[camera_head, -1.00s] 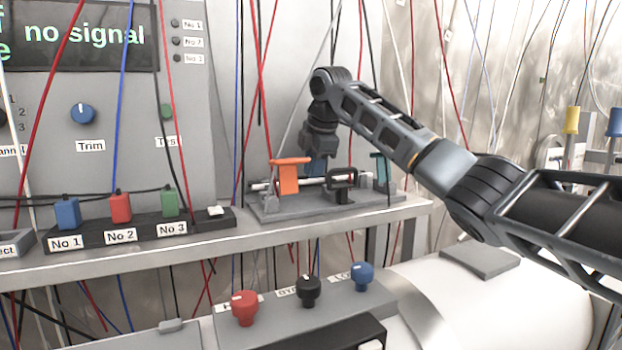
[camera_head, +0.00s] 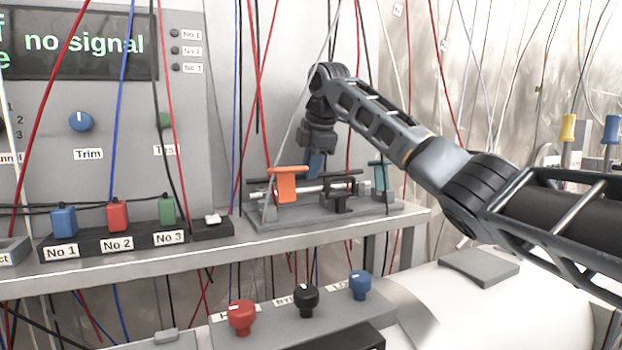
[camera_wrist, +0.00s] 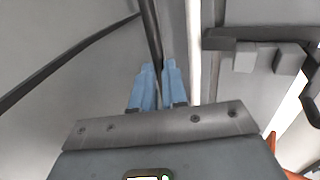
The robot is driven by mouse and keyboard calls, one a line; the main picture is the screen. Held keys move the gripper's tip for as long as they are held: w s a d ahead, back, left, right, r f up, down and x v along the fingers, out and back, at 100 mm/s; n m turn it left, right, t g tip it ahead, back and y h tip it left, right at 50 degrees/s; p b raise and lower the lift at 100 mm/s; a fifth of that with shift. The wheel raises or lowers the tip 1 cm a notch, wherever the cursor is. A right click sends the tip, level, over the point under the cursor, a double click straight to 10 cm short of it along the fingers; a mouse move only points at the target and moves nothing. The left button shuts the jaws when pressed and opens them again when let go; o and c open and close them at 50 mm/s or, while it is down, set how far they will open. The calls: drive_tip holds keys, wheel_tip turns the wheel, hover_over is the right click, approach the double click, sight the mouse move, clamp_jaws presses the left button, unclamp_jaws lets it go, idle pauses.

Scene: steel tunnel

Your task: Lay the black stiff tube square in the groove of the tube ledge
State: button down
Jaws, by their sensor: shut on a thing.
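My gripper (camera_head: 317,172) reaches down from above over the grey fixture on the shelf. Its blue fingers are shut on the black stiff tube (camera_head: 345,173). The tube lies nearly level, just above a white rod, and runs left behind the orange handle. In the wrist view the tube (camera_wrist: 150,28) passes between the blue fingertips (camera_wrist: 158,68), slightly slanted against the white rod (camera_wrist: 194,45). The fixture's grey base (camera_head: 272,219) carries the white rod and a black clamp (camera_head: 338,195). I cannot make out the tube ledge's groove clearly.
The orange T-handle (camera_head: 287,184) stands left of my fingers, and a teal handle (camera_head: 381,177) stands right. Blue, red and green plugs sit further left on the shelf (camera_head: 180,257). Several thin cables hang around the fixture. Three knobs are below.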

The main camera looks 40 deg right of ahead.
drive_tip(key=s+d+r+b, duration=0.2)
drive_tip(key=s+d+r, duration=0.3)
drive_tip(key=s+r, duration=0.3)
drive_tip(key=shift+s+d+r, duration=0.25)
drive_tip(key=shift+s+d, duration=0.15)
drive_tip(key=shift+s, duration=0.65)
drive_tip(key=shift+s, duration=0.1)
